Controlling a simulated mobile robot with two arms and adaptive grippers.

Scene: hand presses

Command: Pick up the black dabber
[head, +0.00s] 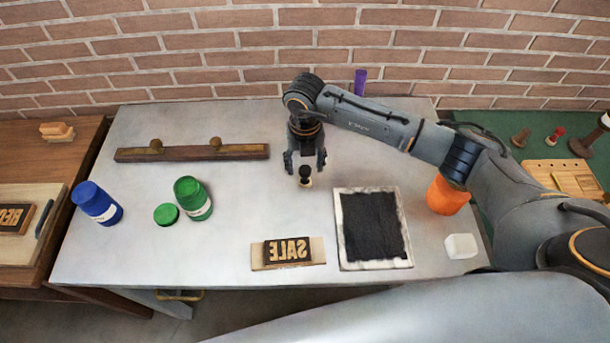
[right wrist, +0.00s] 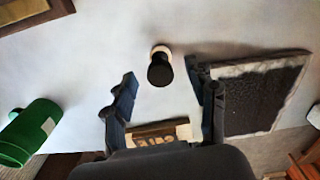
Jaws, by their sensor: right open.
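The black dabber (head: 305,174) stands on the light table, with a black knob on top and a pale base. My right gripper (head: 305,163) is open above and just behind it in the head view. In the right wrist view the dabber (right wrist: 160,70) shows between and beyond the open fingertips (right wrist: 160,82), apart from both. My left gripper is not in view.
A black ink slab (head: 372,228) and a SALE stamp block (head: 288,252) lie in front. An open green jar (head: 193,198), its lid (head: 166,214) and a blue jar (head: 97,203) are left. An orange jar (head: 446,195) stands right. A wooden bar (head: 192,153) lies behind.

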